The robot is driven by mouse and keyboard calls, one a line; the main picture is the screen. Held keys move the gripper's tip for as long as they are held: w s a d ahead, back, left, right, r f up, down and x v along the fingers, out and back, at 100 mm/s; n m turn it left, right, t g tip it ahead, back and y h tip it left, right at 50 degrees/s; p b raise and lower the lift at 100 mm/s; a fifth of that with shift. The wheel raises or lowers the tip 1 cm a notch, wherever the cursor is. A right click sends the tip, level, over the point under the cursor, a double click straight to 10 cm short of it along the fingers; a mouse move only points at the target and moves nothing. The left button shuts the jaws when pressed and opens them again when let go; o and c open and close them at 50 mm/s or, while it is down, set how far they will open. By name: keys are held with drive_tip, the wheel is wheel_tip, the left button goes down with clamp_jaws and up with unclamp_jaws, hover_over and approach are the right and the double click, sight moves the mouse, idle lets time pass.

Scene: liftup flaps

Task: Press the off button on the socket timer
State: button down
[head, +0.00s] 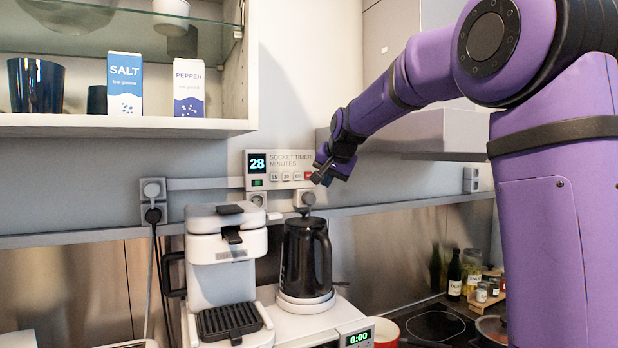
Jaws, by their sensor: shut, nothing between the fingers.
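The socket timer (280,163) is a white panel on the wall, lettered "SOCKET TIMER MINUTES". Its dark display (258,163) reads 28, with a small green light below it. A row of small buttons (285,177) runs along its lower part. A reddish button shows at the right end of the row, partly hidden by my gripper. My gripper (317,180) is shut and empty at the timer's right end, its fingertips pointing down and left. I cannot tell whether it touches the panel.
A black kettle (306,255) stands below the timer, beside a white coffee machine (225,255). A plug (304,198) sits in a socket just under the timer. An open cabinet (125,124) with salt and pepper boxes hangs at upper left.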

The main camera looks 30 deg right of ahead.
drive_tip(key=w, duration=0.8)
drive_tip(key=shift+w, duration=0.25)
drive_tip(key=shift+w, duration=0.15)
idle(1.8)
drive_tip(key=shift+w, duration=0.3)
drive_tip(key=shift+w, duration=0.4)
idle(0.7)
drive_tip(key=shift+s, duration=0.85)
drive_tip(key=shift+s, duration=0.1)
drive_tip(key=shift+s, duration=2.4)
